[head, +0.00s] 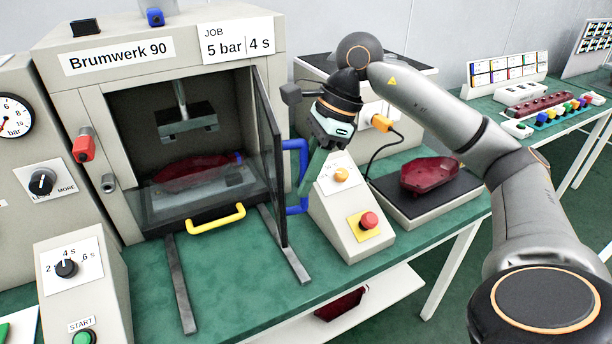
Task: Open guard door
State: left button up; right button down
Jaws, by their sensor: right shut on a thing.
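The guard door (267,150) is a dark-framed clear panel at the right side of the press opening. It stands swung out, seen nearly edge-on, and the chamber shows open to its left. Its blue handle (303,146) is on the door's right-hand face. My left gripper is not in view.
The press labelled Brumwerk 90 (118,57) holds a red lens (192,172) and a yellow-handled drawer (216,218). Rails (283,245) stick out in front. A sloped box with a red button (368,220) stands close right of the door. Another red lens (430,174) lies beyond.

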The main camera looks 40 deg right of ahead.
jog(key=shift+d, duration=0.1)
dwell(0.3)
jog(key=c, duration=0.8)
grip_release()
jog(key=p+v, duration=0.2)
jog(key=v, duration=1)
jog(key=shift+r+p, duration=0.3)
jog(key=shift+p, duration=0.05)
jog(key=shift+s+d+f, duration=0.1)
jog(key=shift+s, duration=0.05)
